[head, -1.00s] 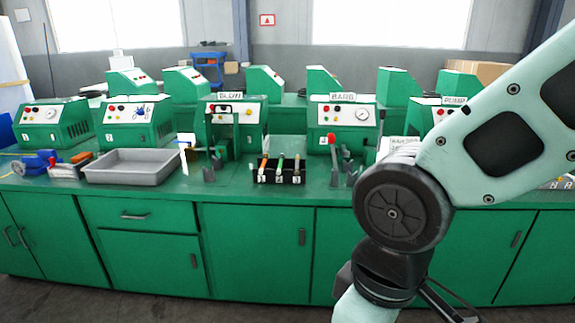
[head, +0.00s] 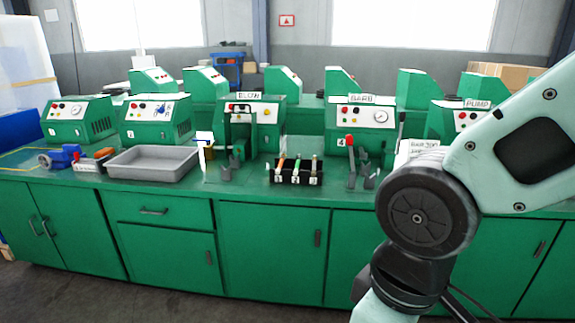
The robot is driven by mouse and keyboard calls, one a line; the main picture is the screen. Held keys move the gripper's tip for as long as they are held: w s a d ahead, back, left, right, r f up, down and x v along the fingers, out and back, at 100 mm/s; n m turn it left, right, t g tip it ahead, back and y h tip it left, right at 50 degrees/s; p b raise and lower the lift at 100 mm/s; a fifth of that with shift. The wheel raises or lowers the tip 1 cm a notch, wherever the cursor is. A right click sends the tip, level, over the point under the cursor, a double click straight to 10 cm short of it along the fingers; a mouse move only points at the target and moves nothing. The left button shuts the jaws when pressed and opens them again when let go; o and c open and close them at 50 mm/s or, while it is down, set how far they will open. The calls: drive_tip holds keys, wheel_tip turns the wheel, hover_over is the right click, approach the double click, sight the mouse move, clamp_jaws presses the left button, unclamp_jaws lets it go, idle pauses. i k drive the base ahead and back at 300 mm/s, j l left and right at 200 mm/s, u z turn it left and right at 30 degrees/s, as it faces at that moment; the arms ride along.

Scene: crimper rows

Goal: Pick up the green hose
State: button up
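A small black rack (head: 284,180) with slots labelled 1, 2 and 3 stands near the front of the green bench. Three thin upright pieces rise from it: orange at left, green in the middle and pale tan at right. The green piece (head: 296,167), at label 2, looks like the green hose; its lower part is hidden in the rack. My arm crosses the right side of the head view and runs off the bottom edge. My gripper is out of the picture, so its opening and contents do not show.
The green bench (head: 270,250) spans the view. A grey tray (head: 152,164) lies left of the rack, with blue and orange tools (head: 62,156) beyond it. A stand with a red-knobbed lever (head: 350,160) is close right of the rack. Green machines line the back.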

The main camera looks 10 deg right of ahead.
sight(297, 166)
drive_tip(key=i+j, duration=0.25)
drive_tip(key=i, duration=0.25)
drive_tip(key=i+j, duration=0.2)
drive_tip(key=i, duration=0.25)
drive_tip(key=i+j, duration=0.25)
drive_tip(key=i, duration=0.25)
drive_tip(key=i+j, duration=0.25)
drive_tip(key=i, duration=0.2)
